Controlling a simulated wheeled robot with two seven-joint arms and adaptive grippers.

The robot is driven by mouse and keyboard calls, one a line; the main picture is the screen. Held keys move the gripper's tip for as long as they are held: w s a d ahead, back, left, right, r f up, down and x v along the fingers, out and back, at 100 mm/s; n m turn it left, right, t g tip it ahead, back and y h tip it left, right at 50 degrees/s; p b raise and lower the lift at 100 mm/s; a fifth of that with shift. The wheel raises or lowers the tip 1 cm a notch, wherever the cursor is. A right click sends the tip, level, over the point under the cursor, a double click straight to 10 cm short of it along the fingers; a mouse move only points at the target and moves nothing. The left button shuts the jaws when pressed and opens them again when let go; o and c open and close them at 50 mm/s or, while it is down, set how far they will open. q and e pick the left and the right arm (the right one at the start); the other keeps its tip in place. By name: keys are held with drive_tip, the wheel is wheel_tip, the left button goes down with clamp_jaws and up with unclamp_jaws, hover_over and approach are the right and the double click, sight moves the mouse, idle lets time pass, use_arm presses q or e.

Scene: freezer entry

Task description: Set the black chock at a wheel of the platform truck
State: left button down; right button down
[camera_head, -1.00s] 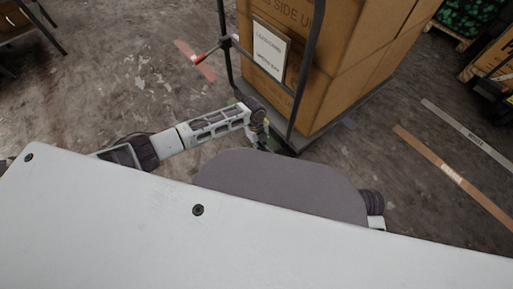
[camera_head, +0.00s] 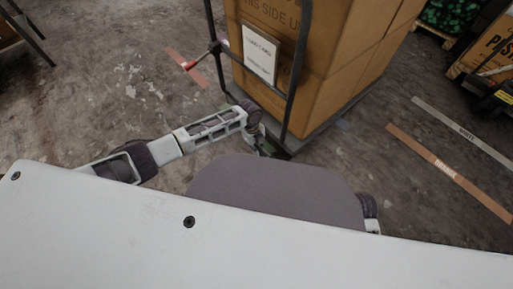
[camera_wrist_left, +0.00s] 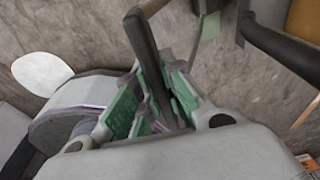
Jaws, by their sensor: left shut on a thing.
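The platform truck, with a dark deck and black tube handle frame (camera_head: 290,100), carries large brown cartons (camera_head: 330,60) in the head view. My left gripper (camera_head: 266,147) is low at the near corner of the truck, by the foot of the frame. In the left wrist view my left gripper (camera_wrist_left: 155,95) has its green pads closed around a dark bar (camera_wrist_left: 144,45) that sticks out past the fingertips. I cannot tell whether this bar belongs to the black chock or the truck. No chock shows clearly, and the truck's wheels are hidden. My right gripper is not in view.
An orange stripe (camera_head: 450,172) and a white stripe (camera_head: 465,133) mark the floor at right. Pallet goods (camera_head: 495,65) stand at far right. The floor left of the truck is mostly clear.

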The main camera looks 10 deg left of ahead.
use_arm(q)
drive_tip(key=shift+f, duration=0.15)
drive_tip(key=c, duration=1.5)
unclamp_jaws()
drive_tip(key=shift+o, duration=0.3)
drive_tip(key=shift+f, duration=0.1)
drive_tip(key=shift+w+a+r, duration=0.15)
drive_tip(key=shift+a+r, duration=0.1)
drive_tip(key=shift+r, duration=1.75)
drive_tip(key=shift+w+a+r, duration=0.15)
drive_tip(key=shift+a+r, duration=0.15)
drive_tip(key=shift+r, duration=1.7)
drive_tip(key=shift+w+a+r, duration=0.15)
drive_tip(key=shift+a+r, duration=0.1)
drive_tip(key=shift+r, duration=1.75)
